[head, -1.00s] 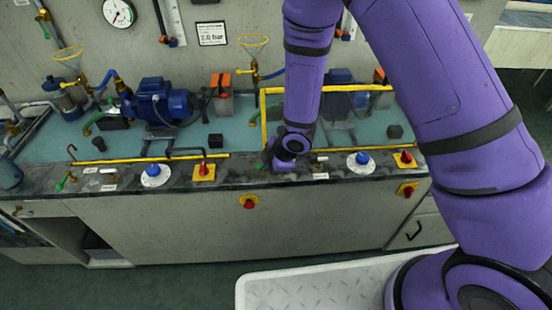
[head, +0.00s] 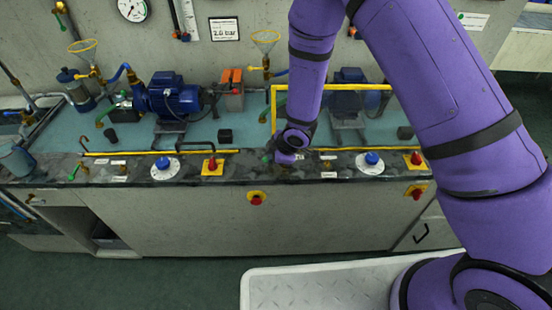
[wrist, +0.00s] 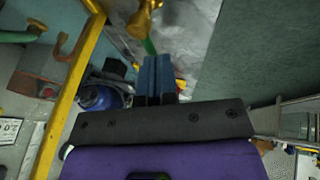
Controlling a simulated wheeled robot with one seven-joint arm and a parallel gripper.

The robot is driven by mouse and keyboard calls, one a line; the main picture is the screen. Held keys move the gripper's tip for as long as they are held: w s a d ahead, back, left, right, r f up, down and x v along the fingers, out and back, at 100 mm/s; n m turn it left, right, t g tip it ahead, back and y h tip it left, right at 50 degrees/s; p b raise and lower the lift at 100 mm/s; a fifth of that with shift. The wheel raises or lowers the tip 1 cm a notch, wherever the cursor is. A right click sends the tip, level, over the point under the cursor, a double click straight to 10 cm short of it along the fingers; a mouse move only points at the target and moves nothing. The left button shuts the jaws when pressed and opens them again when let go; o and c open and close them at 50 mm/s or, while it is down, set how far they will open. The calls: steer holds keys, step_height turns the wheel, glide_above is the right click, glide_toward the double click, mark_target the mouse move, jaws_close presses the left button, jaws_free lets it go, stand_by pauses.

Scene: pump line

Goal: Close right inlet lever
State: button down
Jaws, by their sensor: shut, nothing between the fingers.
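The right inlet lever has a green handle (wrist: 150,45) on a brass valve body (wrist: 142,20) in the wrist view. In the head view only a small green bit of the lever (head: 267,157) shows left of my gripper (head: 285,160), on the dark front ledge. The wrist view shows the blue fingers of my gripper (wrist: 155,68) closed together, with nothing between them. Their tips are right by the end of the green handle; I cannot tell whether they touch. My arm hides most of the lever in the head view.
A yellow frame (head: 273,105) stands just behind my gripper and crosses the left of the wrist view (wrist: 75,85). A blue dial (head: 371,160) and a red-knobbed yellow switch (head: 415,158) lie to the right. The left green lever (head: 75,172) is far left.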

steer(key=shift+w+a+f, duration=0.1)
steer(key=shift+w, duration=0.15)
steer(key=shift+s, duration=0.1)
stand_by(0.3)
